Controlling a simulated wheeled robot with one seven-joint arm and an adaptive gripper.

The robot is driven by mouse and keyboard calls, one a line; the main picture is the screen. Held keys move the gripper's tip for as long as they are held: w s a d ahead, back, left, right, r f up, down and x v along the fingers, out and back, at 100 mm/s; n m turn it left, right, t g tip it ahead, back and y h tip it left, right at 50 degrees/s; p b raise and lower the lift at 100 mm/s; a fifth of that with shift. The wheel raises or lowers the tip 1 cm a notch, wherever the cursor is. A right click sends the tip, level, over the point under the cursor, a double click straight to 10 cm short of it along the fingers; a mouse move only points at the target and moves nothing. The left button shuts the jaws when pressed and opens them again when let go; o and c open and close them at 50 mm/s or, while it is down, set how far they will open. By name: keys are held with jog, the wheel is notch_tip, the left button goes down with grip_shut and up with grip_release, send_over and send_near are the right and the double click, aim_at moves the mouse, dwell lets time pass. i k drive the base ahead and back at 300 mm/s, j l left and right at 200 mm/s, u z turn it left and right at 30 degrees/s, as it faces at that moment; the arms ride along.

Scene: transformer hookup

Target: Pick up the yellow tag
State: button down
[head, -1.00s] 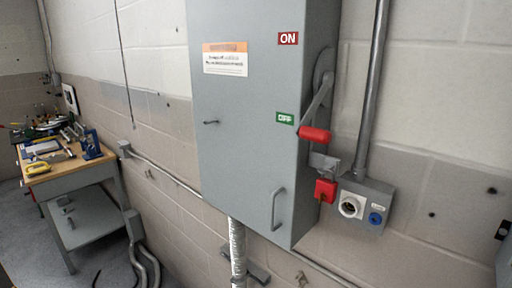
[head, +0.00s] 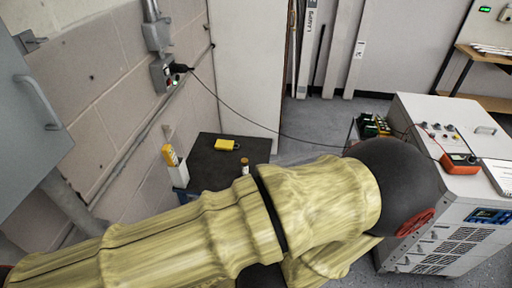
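A small flat yellow item (head: 225,145) lies on a dark-topped table (head: 207,172); it may be the yellow tag, but it is too small to tell. A yellow and white upright object (head: 170,156) stands at the table's left edge, by the wall, in or behind something blue. My arm, in a pale yellow sleeve with a black rounded joint, crosses the lower part of the head view in front of the table. My gripper is not in view, so I cannot see whether it holds anything.
A small bottle (head: 244,166) stands on the table near the yellow item. A grey cabinet (head: 440,205) with an orange meter (head: 460,161) on top stands at the right. A black cable (head: 270,130) hangs from the wall socket across to the right. Grey floor shows behind.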

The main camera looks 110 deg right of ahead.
aim_at(220, 145)
jog(key=z, duration=3.5)
jog(key=i+u, duration=0.35)
jog(key=i, duration=0.15)
